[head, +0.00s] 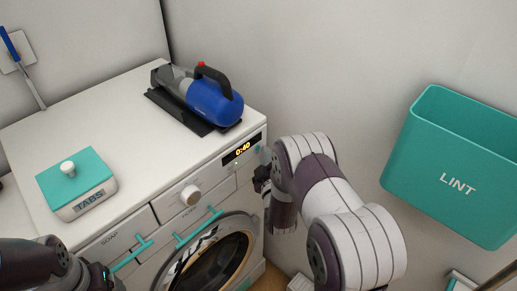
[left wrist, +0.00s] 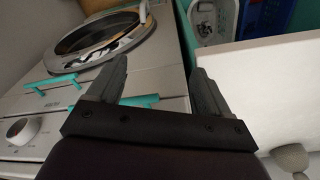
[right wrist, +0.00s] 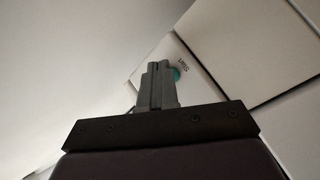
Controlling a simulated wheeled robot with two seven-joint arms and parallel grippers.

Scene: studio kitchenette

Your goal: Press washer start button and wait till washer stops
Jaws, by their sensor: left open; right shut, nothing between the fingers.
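The white washer (head: 232,196) stands at the left in the head view, its round door (head: 215,258) closed. Its display (head: 243,150) reads 0:40. The teal start button (head: 258,149) is at the right end of the panel; in the right wrist view the button (right wrist: 178,73) shows partly behind my fingertips, by its label. My right gripper (head: 262,181) is shut and empty, at the panel's right end, just below the button; I cannot tell whether it touches. My left gripper (left wrist: 155,80) is open and empty, in front of the washer's left part.
A blue hand vacuum (head: 213,101) on a black base and a teal-lidded TABS box (head: 80,188) stand on the washer top. A teal LINT bin (head: 450,165) hangs on the right wall. A knob (head: 189,195) and teal handles (head: 198,227) stick out of the front.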

